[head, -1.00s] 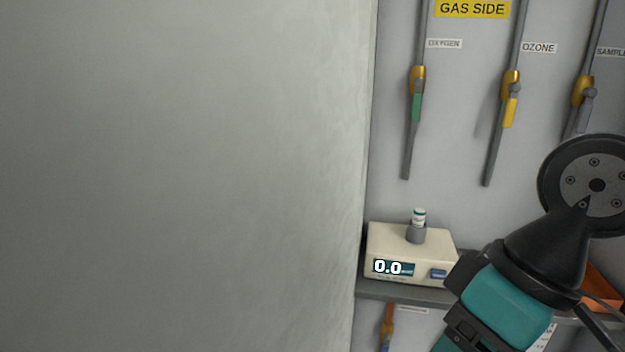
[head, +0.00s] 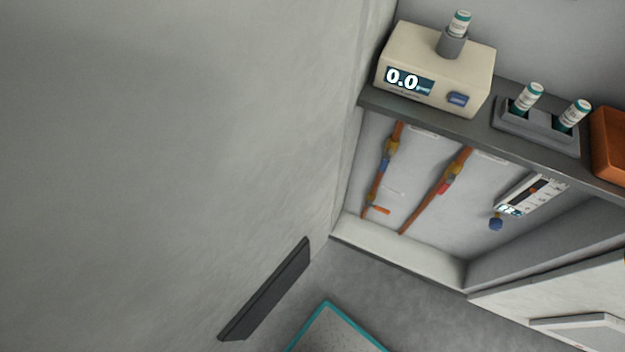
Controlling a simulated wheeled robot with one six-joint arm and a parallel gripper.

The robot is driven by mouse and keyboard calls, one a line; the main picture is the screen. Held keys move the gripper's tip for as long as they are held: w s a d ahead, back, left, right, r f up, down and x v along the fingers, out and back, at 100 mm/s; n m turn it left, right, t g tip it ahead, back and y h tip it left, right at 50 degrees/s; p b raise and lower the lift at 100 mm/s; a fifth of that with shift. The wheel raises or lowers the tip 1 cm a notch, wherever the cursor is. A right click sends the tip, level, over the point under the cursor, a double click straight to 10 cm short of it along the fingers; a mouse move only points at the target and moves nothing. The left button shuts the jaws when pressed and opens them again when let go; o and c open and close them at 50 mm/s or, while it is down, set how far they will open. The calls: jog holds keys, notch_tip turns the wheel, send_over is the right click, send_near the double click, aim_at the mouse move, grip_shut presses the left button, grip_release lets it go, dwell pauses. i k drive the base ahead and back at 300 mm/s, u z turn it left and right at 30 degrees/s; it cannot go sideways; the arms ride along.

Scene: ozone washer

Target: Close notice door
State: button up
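I cannot make out a notice door for certain in the head view. A dark flat strip (head: 265,292) stands out from the grey wall at the lower left; I cannot tell what it is. My gripper is not in view, so I cannot see whether it is open or shut.
A beige meter (head: 436,68) reading 0.0 with a vial on top stands on a grey shelf (head: 428,122). A rack with two vials (head: 540,125) and an orange bin (head: 612,150) are beside it. Orange pipes (head: 437,190) run below. A blank wall (head: 170,150) fills the left.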

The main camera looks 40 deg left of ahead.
aim_at(169, 169)
jog(key=z, duration=1.05)
jog(key=k, duration=2.8)
jog(key=u, duration=1)
jog(key=i, duration=0.5)
jog(key=z, duration=0.2)
jog(key=k, duration=0.7)
jog(key=u, duration=0.65)
jog(key=i, duration=0.5)
